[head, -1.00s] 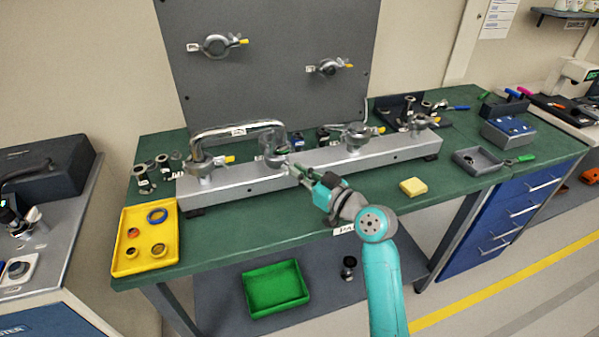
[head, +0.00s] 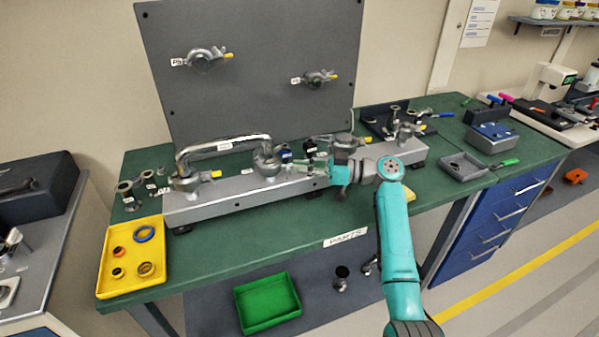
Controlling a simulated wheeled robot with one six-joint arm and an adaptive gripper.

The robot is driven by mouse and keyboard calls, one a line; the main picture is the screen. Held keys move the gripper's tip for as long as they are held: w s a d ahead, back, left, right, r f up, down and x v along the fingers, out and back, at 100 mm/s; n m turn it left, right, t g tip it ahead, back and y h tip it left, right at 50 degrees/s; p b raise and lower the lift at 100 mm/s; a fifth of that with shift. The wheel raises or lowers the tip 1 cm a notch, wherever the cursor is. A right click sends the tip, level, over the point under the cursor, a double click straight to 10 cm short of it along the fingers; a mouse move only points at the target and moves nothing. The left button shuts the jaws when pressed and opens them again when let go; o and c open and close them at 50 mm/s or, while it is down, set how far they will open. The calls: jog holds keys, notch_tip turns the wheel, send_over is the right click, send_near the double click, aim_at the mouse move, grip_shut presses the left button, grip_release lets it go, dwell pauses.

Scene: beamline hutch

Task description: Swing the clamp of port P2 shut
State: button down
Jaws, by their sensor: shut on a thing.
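The silver rail (head: 228,202) on the green bench carries several metal ports with clamps. The second port from the left, with its clamp (head: 267,160), sits at the right end of a bent silver pipe (head: 222,142). I take it for port P2, but its label is not readable. My gripper (head: 294,168) reaches in from the right, just beside this clamp, with its fingers shut on a small part at the clamp's right side. The fingers hide that part, and I cannot tell how far the clamp is swung.
The left port's clamp (head: 187,180) has a yellow handle. Another port (head: 344,143) stands close behind my wrist. A yellow tray (head: 107,270) with rings lies at the left, a grey tray (head: 462,169) at the right. A grey panel (head: 250,60) rises behind. The bench front is mostly clear.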

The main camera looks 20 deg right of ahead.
jog(key=shift+w+d+n+g+y, duration=0.35)
jog(key=shift+w+n+g+y, duration=0.15)
jog(key=shift+w+n+g, duration=0.4)
jog(key=shift+s, duration=0.15)
jog(key=c, duration=1.3)
grip_release()
jog(key=v, duration=1.2)
jog(key=shift+c, duration=0.2)
